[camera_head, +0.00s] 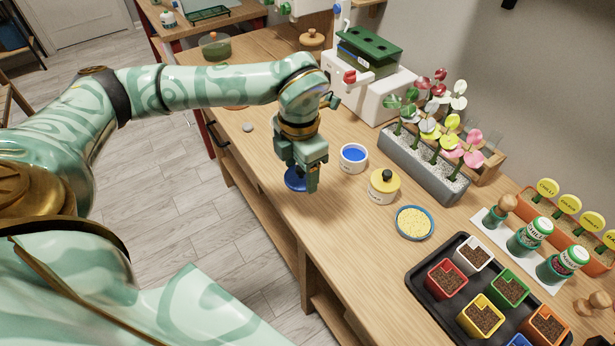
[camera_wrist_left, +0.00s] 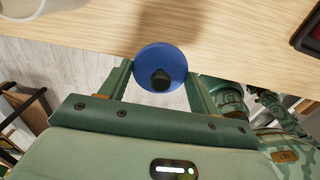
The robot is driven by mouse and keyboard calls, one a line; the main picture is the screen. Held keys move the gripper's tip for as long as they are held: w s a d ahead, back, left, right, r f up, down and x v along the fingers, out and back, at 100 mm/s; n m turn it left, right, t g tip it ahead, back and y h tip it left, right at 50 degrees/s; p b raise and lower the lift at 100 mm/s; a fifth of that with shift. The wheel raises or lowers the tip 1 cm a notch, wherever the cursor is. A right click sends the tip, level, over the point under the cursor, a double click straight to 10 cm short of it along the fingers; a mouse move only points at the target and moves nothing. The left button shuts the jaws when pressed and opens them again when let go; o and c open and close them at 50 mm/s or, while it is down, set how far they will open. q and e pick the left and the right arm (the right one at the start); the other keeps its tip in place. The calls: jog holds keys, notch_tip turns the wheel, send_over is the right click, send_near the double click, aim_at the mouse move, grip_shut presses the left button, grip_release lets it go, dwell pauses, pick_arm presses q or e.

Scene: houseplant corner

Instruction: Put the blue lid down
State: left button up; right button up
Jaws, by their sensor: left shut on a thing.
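The blue lid (camera_head: 295,181) is a round disc with a black knob, seen below my left gripper (camera_head: 303,178) at the table's front edge. In the left wrist view the lid (camera_wrist_left: 175,55) sits between the two fingers of my left gripper (camera_wrist_left: 159,73), which is shut on it. The lid overlaps the table edge there; I cannot tell whether it touches the wood. My right gripper is not in view. A white pot with blue contents (camera_head: 353,157) stands open to the right of the gripper.
A white pot with a yellow lid (camera_head: 384,184) and a blue-rimmed dish of yellow grains (camera_head: 414,222) stand to the right. A black tray (camera_head: 423,275) holds several coloured seed pots. A grey planter (camera_head: 425,165) is behind. Bare wood (camera_head: 345,225) lies in front of the pots.

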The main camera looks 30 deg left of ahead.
pick_arm(q)
jog(key=w+f, duration=0.1)
jog(key=f, duration=0.1)
jog(key=w+a+f+b, duration=0.1)
jog(key=w+f, duration=0.1)
jog(key=w+a+f, duration=0.1)
jog(key=w, duration=0.1)
jog(key=shift+f+b, duration=0.35)
jog(key=shift+f, duration=0.05)
jog(key=f, duration=0.1)
jog(key=f+b, duration=0.1)
jog(key=f, duration=0.2)
jog(key=shift+w+a, duration=0.15)
jog(key=shift+w, duration=0.2)
jog(key=shift+r, duration=0.15)
jog(key=o, duration=0.9)
jog(key=shift+o, duration=0.2)
notch_tip(320, 180, up, 12)
jog(key=p, duration=0.3)
